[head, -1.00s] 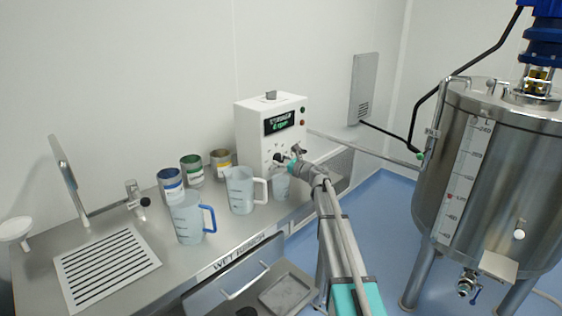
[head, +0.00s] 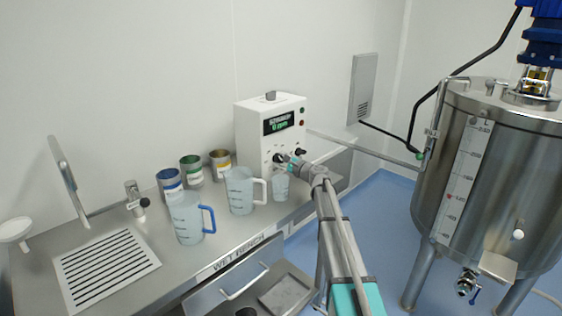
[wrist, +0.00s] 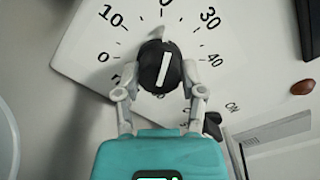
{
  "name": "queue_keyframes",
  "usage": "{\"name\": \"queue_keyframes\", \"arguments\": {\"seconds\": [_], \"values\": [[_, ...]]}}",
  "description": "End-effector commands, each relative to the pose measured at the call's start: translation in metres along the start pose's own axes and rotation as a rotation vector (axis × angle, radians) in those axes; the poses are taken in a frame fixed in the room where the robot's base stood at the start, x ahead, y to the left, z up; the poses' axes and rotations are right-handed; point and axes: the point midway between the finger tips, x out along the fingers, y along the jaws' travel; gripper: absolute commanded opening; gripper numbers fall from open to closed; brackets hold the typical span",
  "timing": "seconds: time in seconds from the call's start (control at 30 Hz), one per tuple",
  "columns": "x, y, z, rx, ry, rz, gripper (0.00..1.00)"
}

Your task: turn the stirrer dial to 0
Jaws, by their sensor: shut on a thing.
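The stirrer dial (wrist: 160,67) is a round black knob with a white line on a white panel, printed with 0, 10, 30 and 40 around it. In the wrist view its white line is near upright, the top leaning slightly right, toward the partly cut-off number between 10 and 30. My gripper (wrist: 158,77) is shut on the knob, one grey finger at each side. In the head view my gripper (head: 288,161) is at the front of the white stirrer box (head: 250,135), whose display (head: 279,122) appears to read 0 rpm.
A second black knob (head: 301,152) is just right of my gripper. A small beaker (head: 280,187) stands below it, with a clear jug (head: 239,190) and a blue-handled jug (head: 188,218) to the left. A steel tank (head: 490,190) stands at right.

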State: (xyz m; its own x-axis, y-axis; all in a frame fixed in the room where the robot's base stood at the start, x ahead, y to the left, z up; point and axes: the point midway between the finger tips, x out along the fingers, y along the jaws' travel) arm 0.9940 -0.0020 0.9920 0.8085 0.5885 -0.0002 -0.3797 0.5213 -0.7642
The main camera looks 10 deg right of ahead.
Motion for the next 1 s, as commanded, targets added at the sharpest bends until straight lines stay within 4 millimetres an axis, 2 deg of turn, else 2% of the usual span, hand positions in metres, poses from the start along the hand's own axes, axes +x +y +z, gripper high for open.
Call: {"name": "queue_keyframes", "arguments": {"seconds": [0.6, 1.0], "values": [[0.0009, -0.0026, 0.0007, -0.567, 0.001, -0.001, 0.05], [0.001, -0.0029, 0.0013, -0.767, 0.001, -0.001, 0.05]]}}
